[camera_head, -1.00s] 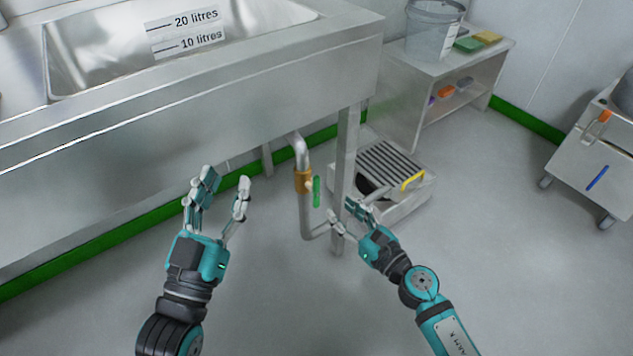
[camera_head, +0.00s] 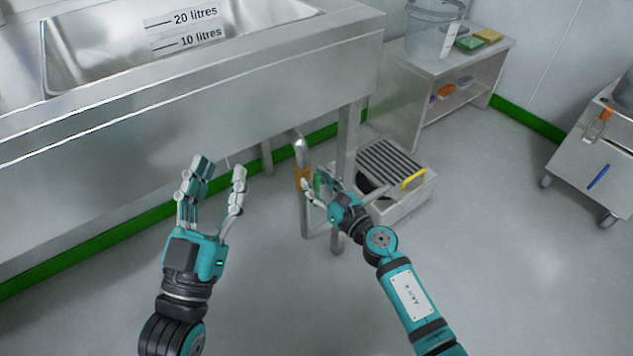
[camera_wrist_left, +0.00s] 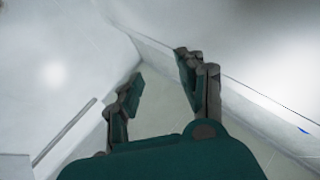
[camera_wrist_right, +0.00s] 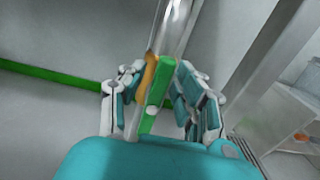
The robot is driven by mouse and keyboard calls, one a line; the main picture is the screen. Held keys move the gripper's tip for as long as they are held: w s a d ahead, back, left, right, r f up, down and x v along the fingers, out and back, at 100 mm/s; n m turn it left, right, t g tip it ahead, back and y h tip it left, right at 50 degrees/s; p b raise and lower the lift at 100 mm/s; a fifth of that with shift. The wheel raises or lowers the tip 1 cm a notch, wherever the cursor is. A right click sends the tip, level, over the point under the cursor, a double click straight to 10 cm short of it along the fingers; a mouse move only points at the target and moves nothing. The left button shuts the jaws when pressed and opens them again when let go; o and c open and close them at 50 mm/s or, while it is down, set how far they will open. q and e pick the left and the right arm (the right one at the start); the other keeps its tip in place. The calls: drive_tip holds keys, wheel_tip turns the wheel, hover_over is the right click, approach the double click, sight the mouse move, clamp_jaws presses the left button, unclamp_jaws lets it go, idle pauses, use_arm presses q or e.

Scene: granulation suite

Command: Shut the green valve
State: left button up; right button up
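The green valve handle (camera_wrist_right: 160,82) stands along the steel drain pipe (camera_head: 305,216) under the sink, on a brass valve body (camera_head: 302,178). In the right wrist view the handle lies between the fingers of my right gripper (camera_wrist_right: 160,100), with gaps still visible on both sides. In the head view my right gripper (camera_head: 318,188) is open at the valve and partly hides the handle. My left gripper (camera_head: 214,178) is open and empty, to the left of the pipe and in front of the sink; its spread fingers also show in the left wrist view (camera_wrist_left: 160,95).
A steel sink (camera_head: 200,110) stands above the pipe, with a sink leg (camera_head: 347,140) just right of the valve. A floor drain box with a grate (camera_head: 390,163) sits behind my right gripper. A shelf unit (camera_head: 400,75) and a cart (camera_head: 590,150) stand further right. The front floor is clear.

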clamp_jaws()
drive_tip(key=shift+s, duration=0.1)
use_arm(q)
drive_tip(key=shift+w+f, duration=0.1)
use_arm(e)
drive_tip(key=shift+f, duration=0.1)
drive_tip(key=m, duration=0.1)
drive_tip(key=m+p, duration=0.1)
drive_tip(key=m, duration=0.1)
drive_tip(key=shift+w+d, duration=0.2)
use_arm(q)
wheel_tip(320, 180, down, 14)
drive_tip(key=a+g+y+p, duration=0.2)
drive_tip(key=g+y, duration=0.1)
drive_tip(key=g, duration=0.6)
use_arm(e)
drive_tip(key=shift+w+d+f+m, duration=0.25)
drive_tip(key=shift+f+m, duration=0.15)
drive_tip(key=shift+m, duration=2.1)
drive_tip(key=shift+w+d+f+m, duration=0.15)
drive_tip(key=shift+f+m, duration=0.3)
drive_tip(key=shift+m, duration=2.05)
drive_tip(key=shift+w+d+f+m, duration=0.15)
drive_tip(key=shift+d+f+m, duration=0.2)
drive_tip(key=shift+m, duration=2.15)
